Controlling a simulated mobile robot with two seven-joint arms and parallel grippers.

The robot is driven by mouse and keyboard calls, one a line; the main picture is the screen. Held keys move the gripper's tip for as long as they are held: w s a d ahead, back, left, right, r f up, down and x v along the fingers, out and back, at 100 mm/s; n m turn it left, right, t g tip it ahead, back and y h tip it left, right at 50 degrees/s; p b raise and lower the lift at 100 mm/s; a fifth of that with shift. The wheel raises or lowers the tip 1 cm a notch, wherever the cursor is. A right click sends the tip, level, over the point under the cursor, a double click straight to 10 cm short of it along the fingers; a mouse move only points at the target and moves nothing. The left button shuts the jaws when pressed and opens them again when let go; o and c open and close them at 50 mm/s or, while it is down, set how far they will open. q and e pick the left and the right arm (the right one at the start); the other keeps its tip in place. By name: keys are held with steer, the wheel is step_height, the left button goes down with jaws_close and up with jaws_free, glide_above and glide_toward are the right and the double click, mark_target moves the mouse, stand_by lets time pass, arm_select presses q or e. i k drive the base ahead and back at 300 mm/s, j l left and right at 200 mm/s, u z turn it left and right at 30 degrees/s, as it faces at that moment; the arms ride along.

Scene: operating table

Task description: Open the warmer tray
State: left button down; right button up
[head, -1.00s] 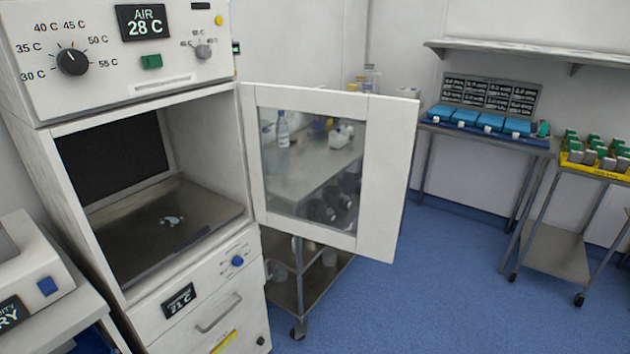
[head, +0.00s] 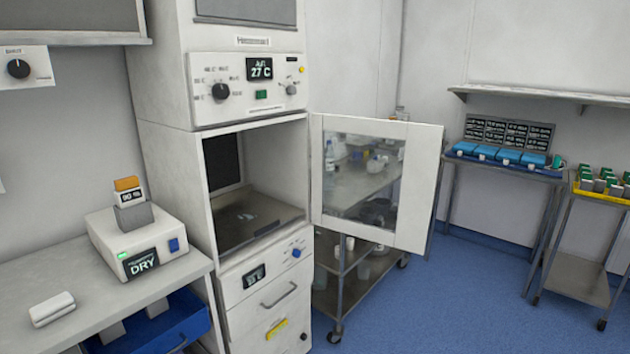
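The warmer (head: 159,142) is a tall white cabinet left of the middle. Its glass-windowed door (head: 424,186) stands open to the right. Inside the open compartment a flat dark tray (head: 281,211) lies on the floor, with a small pale mark or item on it. Below is a white drawer front with a handle (head: 279,295), a blue knob (head: 296,253) and a small display (head: 255,276); it looks closed. The panel above has a dial (head: 220,91) and a display (head: 260,68) reading 27 C. Neither of my grippers is in view.
A bench (head: 100,306) at left holds a box (head: 145,240) showing DRY; a blue drawer (head: 184,325) below it sticks out. A wheeled cart (head: 345,288) stands behind the door. Tables with blue units (head: 508,157) and a yellow rack (head: 600,191) stand right. Blue floor (head: 470,300) is clear between.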

mark_target(242, 215)
steer(key=u, duration=1.7)
steer(key=l+u, duration=0.55)
steer(key=u, duration=0.2)
steer(key=l+u, duration=0.4)
steer(key=k+l, duration=0.15)
steer(key=l, duration=0.45)
steer(key=k+l, duration=0.15)
steer(key=l, duration=0.4)
steer(key=k+l, duration=0.15)
steer(key=l, duration=0.45)
steer(key=k+l, duration=0.15)
steer(key=l, duration=0.45)
steer(key=k+l, duration=0.1)
steer(key=l, duration=0.45)
steer(key=k+l, duration=0.15)
steer(key=l, duration=0.45)
steer(key=k+l, duration=0.15)
steer(key=l, duration=0.4)
steer(key=k+l, duration=0.15)
steer(key=l, duration=0.45)
steer(key=i+j+z, duration=0.1)
steer(key=j+z, duration=0.25)
steer(key=j, duration=0.35)
steer(key=j+z, duration=0.35)
steer(key=j, duration=0.3)
